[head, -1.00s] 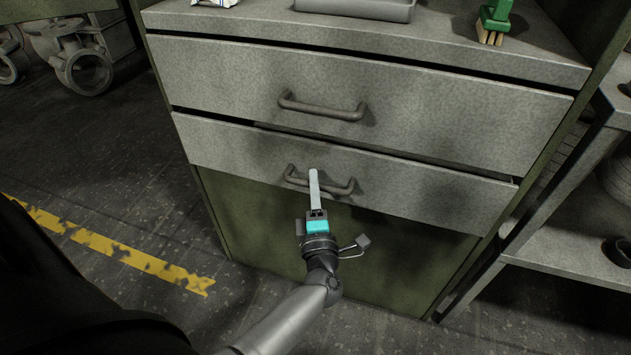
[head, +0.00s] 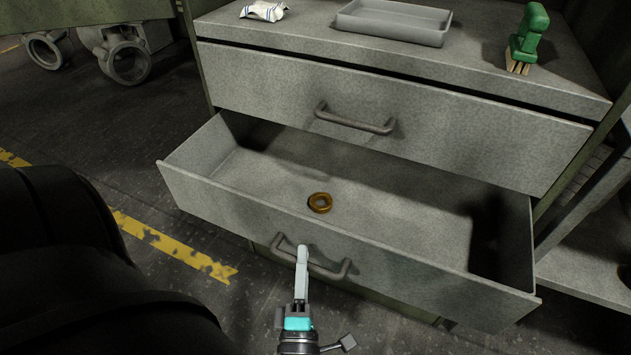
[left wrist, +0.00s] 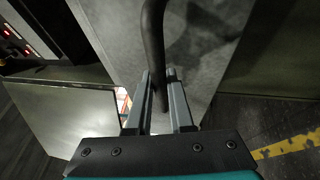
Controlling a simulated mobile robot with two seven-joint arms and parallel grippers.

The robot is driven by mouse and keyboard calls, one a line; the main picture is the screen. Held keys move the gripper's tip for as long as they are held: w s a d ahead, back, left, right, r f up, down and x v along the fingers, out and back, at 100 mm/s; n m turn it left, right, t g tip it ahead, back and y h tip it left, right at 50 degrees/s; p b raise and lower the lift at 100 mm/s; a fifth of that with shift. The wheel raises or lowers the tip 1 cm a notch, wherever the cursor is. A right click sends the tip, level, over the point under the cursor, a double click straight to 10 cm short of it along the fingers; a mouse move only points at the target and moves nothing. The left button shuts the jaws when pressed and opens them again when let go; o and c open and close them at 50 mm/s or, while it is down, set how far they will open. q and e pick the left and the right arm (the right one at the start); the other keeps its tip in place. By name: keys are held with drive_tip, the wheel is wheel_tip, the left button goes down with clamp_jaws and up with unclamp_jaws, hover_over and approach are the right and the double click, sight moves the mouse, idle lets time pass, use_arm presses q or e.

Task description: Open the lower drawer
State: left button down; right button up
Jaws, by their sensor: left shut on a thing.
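The lower drawer (head: 250,213) is pulled well out of the grey cabinet, and its inside shows. A brass-coloured ring (head: 320,203) lies on its floor near the front. My left gripper (head: 302,256) is at the drawer's bar handle (head: 330,270), shut on it. In the left wrist view the handle (left wrist: 153,45) runs down between the two fingers (left wrist: 160,95) of the gripper, in front of the drawer front (left wrist: 200,50). My right gripper is not in view.
The upper drawer (head: 400,125) is closed above. On the cabinet top are a grey tray (head: 395,22), a green-handled brush (head: 527,38) and a crumpled white cloth (head: 264,11). A shelf unit (head: 590,260) stands close at the right. Valve castings (head: 125,58) lie at the back left.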

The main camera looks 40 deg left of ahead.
use_arm(q)
drive_tip(key=shift+s+d, duration=0.2)
drive_tip(key=shift+s, duration=0.65)
drive_tip(key=shift+s+d, duration=0.2)
drive_tip(key=shift+s, duration=0.65)
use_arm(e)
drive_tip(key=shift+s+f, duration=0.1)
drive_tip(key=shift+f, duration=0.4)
use_arm(q)
drive_tip(key=c, duration=0.8)
unclamp_jaws()
drive_tip(key=shift+r, duration=0.1)
